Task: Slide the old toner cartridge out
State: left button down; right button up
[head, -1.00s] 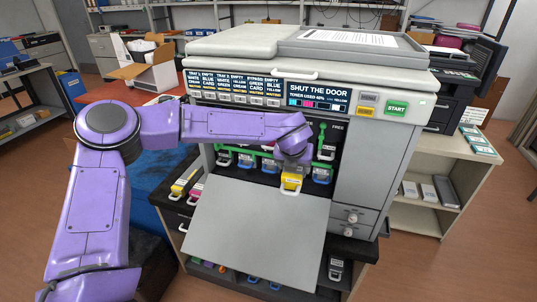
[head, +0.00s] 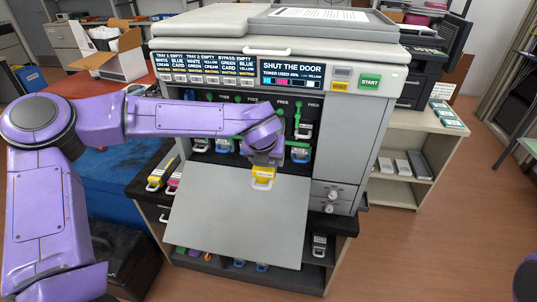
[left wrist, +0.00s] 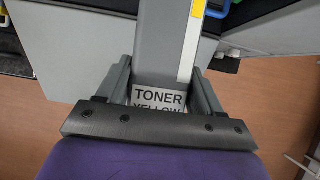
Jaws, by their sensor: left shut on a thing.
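The old toner cartridge is a long grey block with a yellow front (head: 263,174). It pokes out of the printer's open front, over the top of the lowered door (head: 240,220). In the left wrist view the cartridge (left wrist: 163,45) bears a "TONER YELLOW" label and runs away between the fingers. My left gripper (head: 264,157) is shut on it; in the left wrist view the fingers (left wrist: 163,80) lie along both its sides. Its far end is hidden in the head view.
The printer (head: 345,130) has other cartridges with green levers beside the slot. A yellow-marked cartridge (head: 155,180) and a pink-marked one stand on the ledge left of the door. A shelf unit (head: 405,150) stands right.

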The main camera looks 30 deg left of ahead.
aim_at(260, 188)
pick_arm(q)
jog(key=shift+s+d+r+b, duration=0.15)
jog(key=shift+s+d, duration=0.25)
jog(key=shift+s, duration=1.1)
jog(key=shift+s+d+f+b, duration=0.15)
jog(key=shift+s+d, duration=0.25)
jog(key=shift+s, duration=1.05)
jog(key=shift+s+d+r+b, duration=0.15)
jog(key=shift+s+d, duration=0.25)
jog(key=shift+s, duration=1.1)
jog(key=shift+s+d+r+p, duration=0.25)
jog(key=shift+s+r, duration=0.1)
jog(key=shift+s, duration=0.45)
jog(key=shift+s+d+r+p, duration=0.2)
jog(key=shift+s+r+p, duration=0.1)
jog(key=shift+s, duration=0.55)
jog(key=shift+s+d+r+p, duration=0.25)
jog(key=shift+s+r, duration=0.1)
jog(key=shift+s, duration=0.45)
